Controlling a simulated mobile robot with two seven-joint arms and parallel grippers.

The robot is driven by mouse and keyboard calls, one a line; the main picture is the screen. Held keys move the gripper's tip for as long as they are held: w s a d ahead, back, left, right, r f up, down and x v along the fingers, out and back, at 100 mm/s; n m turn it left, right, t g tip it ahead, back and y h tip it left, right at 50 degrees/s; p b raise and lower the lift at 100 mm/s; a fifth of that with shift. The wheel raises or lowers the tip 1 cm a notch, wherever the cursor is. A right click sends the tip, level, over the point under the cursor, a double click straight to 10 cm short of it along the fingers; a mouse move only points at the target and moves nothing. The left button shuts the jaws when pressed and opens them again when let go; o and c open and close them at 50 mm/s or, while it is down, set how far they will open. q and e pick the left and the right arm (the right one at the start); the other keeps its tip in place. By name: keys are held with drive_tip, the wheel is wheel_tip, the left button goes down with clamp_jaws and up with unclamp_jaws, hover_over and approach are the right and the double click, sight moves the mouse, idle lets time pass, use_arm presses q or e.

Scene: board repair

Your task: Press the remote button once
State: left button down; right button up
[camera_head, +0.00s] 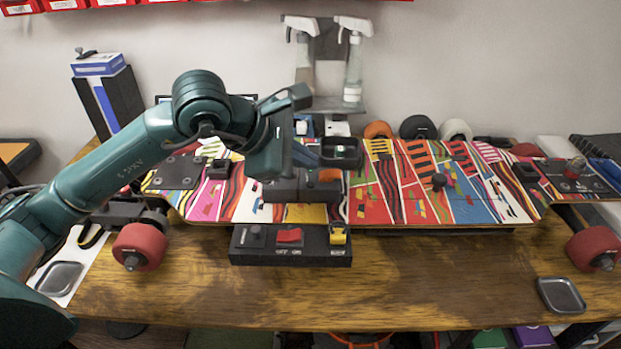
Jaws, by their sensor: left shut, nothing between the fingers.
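A black control box (290,258) lies at the front of the skateboard, near the middle of the table. Its top has a dark knob (256,236), a red switch (289,236) with OFF and ON marks, and a yellow part (338,235) at the right. I cannot tell which is the remote button. My left arm reaches in from the left, and my left gripper (300,187) is shut and empty over the board, just behind the box. I cannot tell whether it touches anything. My right gripper is not in view.
The colourful skateboard deck (465,212) spans the table, with red wheels (139,247) at both ends. Small grey trays (561,295) lie left and right. Spray bottles (354,65) and tape rolls (418,127) stand behind. The wooden table front (430,285) is clear.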

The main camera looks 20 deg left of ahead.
use_arm(q)
wheel_tip(320, 180, up, 4)
drive_tip(key=shift+f+p, duration=0.25)
drive_tip(key=shift+p, duration=0.55)
drive_tip(key=shift+f, duration=0.1)
